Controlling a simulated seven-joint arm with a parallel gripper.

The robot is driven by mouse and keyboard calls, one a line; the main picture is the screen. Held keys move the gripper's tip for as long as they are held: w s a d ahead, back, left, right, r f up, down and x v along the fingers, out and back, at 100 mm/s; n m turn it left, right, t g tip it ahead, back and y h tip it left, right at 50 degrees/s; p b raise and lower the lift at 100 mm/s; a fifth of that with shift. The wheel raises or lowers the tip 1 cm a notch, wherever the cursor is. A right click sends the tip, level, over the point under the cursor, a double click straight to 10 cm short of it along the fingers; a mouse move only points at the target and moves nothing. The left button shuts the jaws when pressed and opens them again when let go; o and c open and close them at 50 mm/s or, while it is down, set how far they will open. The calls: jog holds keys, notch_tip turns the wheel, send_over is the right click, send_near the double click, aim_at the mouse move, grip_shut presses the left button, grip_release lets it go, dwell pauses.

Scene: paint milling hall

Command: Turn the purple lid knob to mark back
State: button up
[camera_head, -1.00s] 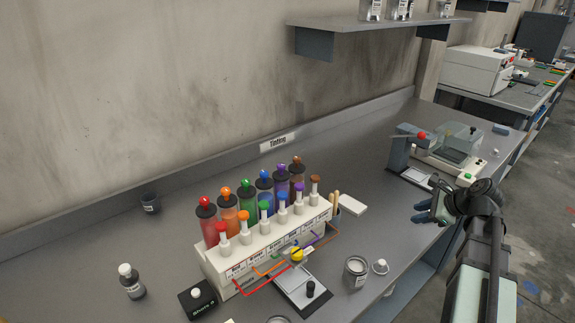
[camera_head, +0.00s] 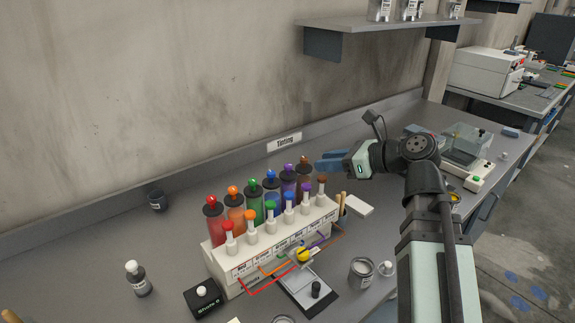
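The purple lid knob (camera_head: 288,168) sits on top of the purple canister (camera_head: 288,182), in the back row of the tinting dispenser (camera_head: 285,243). Its pointer and marks are too small to read. My gripper (camera_head: 319,166) is at the right end of the dispenser, just right of the brown lid knob (camera_head: 304,160). Its blue fingers point left towards the row of lids. It appears apart from the purple knob, and I cannot tell whether the fingers are open or shut.
Red, orange, green and blue canisters stand left of the purple one. Several colour-topped handles line the dispenser's front. A small scale (camera_head: 305,290), a can (camera_head: 361,272) and a white block (camera_head: 359,205) are nearby. The wall is behind.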

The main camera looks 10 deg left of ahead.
aim_at(289, 165)
jog(key=x, duration=1.2)
jog(key=shift+w+a+f, duration=0.1)
jog(key=shift+a+f, duration=0.1)
jog(key=shift+a, duration=0.1)
jog(key=shift+c, duration=0.5)
grip_shut()
